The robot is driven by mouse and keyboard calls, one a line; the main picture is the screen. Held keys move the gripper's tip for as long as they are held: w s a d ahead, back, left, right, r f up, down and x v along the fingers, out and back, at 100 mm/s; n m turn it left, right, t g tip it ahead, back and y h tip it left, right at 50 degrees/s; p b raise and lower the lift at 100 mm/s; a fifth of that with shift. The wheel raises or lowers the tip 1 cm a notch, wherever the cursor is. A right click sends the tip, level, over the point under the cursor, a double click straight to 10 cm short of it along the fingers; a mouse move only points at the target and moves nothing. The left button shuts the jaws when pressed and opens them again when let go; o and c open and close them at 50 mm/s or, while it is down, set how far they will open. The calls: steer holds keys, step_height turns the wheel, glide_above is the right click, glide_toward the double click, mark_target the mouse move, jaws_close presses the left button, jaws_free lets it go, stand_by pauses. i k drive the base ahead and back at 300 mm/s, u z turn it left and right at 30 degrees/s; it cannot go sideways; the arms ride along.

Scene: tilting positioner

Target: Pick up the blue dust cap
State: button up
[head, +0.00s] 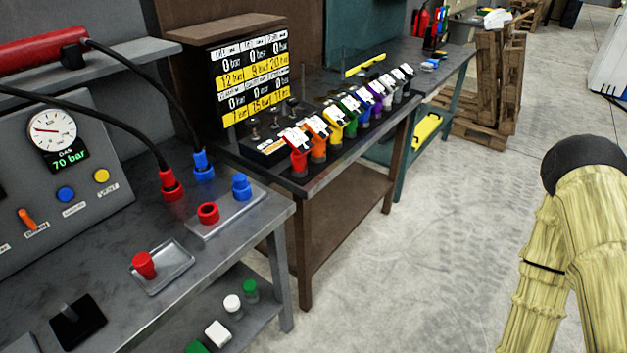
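A blue cap (241,187), which looks like the blue dust cap, stands upright at the right end of a grey metal plate (226,210) on the near bench. A red ring-shaped cap (208,213) sits on the same plate, left of it and nearer. Behind them, a blue hose connector (202,167) and a red hose connector (171,186) end black hoses. My arm, in a pale yellow sleeve with a black joint, shows at the right, over the floor. My gripper is not in view.
A small clear tray (178,268) holds a red cap (143,264) on the near bench (105,285). A gauge panel (75,165) stands at the left. A lower shelf holds green and white items. The concrete floor (420,260) between bench and arm is clear.

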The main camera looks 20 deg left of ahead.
mark_target(240, 182)
steer(key=z, duration=0.8)
steer(key=i, duration=1.9)
steer(key=u, duration=2.65)
